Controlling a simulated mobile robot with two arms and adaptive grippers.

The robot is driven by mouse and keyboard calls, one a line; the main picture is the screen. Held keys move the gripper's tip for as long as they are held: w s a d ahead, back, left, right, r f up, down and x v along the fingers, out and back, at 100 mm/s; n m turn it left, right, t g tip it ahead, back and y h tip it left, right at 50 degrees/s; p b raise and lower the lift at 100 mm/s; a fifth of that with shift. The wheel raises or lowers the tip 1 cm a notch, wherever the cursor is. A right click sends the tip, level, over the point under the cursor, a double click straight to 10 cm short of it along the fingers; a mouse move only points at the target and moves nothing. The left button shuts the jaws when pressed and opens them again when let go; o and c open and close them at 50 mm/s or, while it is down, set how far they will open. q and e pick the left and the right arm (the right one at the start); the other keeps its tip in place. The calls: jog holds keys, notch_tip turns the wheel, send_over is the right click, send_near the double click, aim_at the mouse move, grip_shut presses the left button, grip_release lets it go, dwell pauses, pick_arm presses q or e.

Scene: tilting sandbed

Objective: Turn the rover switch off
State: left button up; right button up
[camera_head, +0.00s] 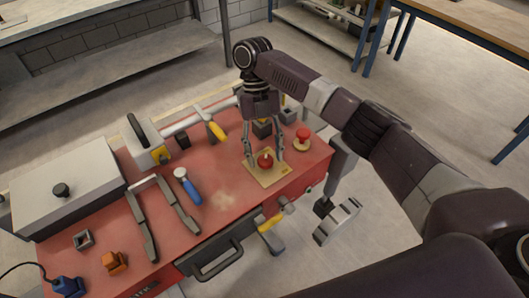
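A red knob (265,160) sits on a tan square plate (268,180) on top of the red bench box (225,228), towards its right end. I take this knob to be the rover switch, but no readable label confirms it. My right gripper (264,156) points down over the plate. Its two fingers are apart, one on each side of the red knob. I cannot tell whether the fingertips touch the knob or the plate. A second red button (303,133) on a small round base stands just right of the gripper. My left gripper is not in view.
Left of the plate lie a blue-handled tool (188,187) and dark metal rails (143,225). A yellow-handled lever (217,130) is behind. A grey lidded box (75,185) stands at the left. A yellow-handled clamp (271,222) is at the front edge.

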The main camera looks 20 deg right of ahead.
jog(key=shift+r, duration=0.15)
jog(key=v, duration=1.1)
jog(key=shift+w+r, duration=0.25)
